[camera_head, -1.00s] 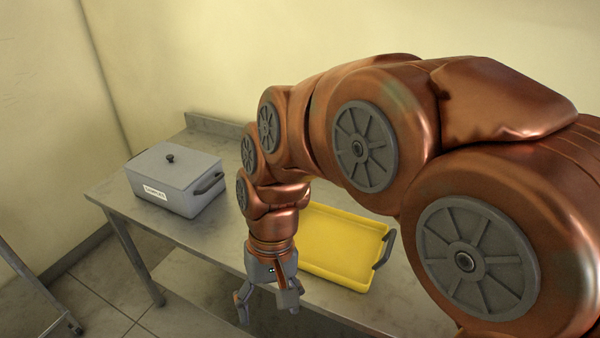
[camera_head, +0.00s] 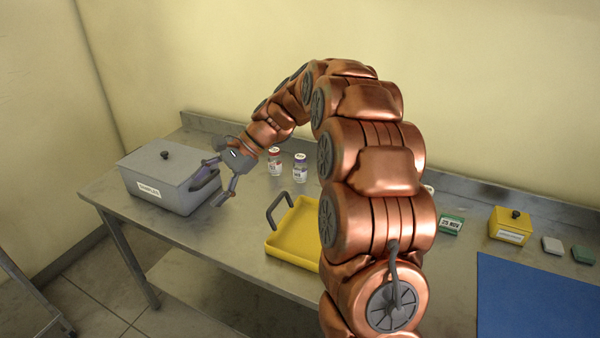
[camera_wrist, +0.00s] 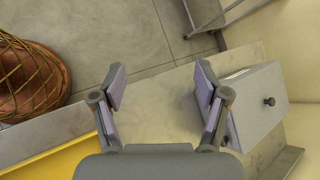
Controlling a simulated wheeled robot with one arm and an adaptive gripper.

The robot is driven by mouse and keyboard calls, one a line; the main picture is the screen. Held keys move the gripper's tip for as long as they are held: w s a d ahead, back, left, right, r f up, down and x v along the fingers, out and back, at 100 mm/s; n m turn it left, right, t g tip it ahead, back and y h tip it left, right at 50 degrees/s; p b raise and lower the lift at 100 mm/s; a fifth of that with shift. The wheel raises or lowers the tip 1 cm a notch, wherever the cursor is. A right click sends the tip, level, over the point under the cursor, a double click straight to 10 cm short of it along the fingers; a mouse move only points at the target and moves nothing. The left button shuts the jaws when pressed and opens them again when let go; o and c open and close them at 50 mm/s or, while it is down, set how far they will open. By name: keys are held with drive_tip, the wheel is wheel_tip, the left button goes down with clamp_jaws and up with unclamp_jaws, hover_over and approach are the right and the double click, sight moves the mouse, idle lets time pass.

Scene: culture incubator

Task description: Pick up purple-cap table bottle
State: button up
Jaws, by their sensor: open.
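The purple-cap bottle (camera_head: 300,168) stands upright on the metal table, just right of a red-cap bottle (camera_head: 274,161), in the head view. My gripper (camera_head: 208,184) is open and empty, left of both bottles and next to the handle side of the grey lidded box (camera_head: 180,170). The wrist view shows the open fingers (camera_wrist: 160,92) with bare table and floor between them. No bottle shows in the wrist view.
A yellow tray (camera_head: 290,246) with a dark handle lies in front of the bottles, partly hidden by my arm. Right of my arm are a green label block (camera_head: 451,224), a small yellow box (camera_head: 510,227) and a blue mat (camera_head: 540,298). A wicker-like round object (camera_wrist: 30,80) shows at the wrist view's left.

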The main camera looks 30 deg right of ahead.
drive_tip(key=w+d+f+m+t+y+b, duration=0.1)
drive_tip(key=w+d+f+m+t+y, duration=0.2)
drive_tip(key=w+d, duration=0.6)
drive_tip(key=m+t+h+b, duration=0.2)
drive_tip(key=m+t+b, duration=0.2)
drive_tip(key=m+t, duration=0.65)
approach(300, 156)
drive_tip(key=w+r+m+g, duration=0.1)
drive_tip(key=w, duration=0.2)
drive_tip(key=shift+s+a+f+x, duration=0.1)
drive_tip(key=shift+s+a+x, duration=0.1)
drive_tip(key=shift+x, duration=1.05)
drive_tip(key=shift+s+a+f+x, duration=0.1)
drive_tip(key=shift+a+x, duration=0.1)
drive_tip(key=shift+x, duration=1.05)
drive_tip(key=shift+s+a+f+x, duration=0.1)
drive_tip(key=shift+s+a+x, duration=0.1)
drive_tip(key=shift+x, duration=1.1)
clamp_jaws()
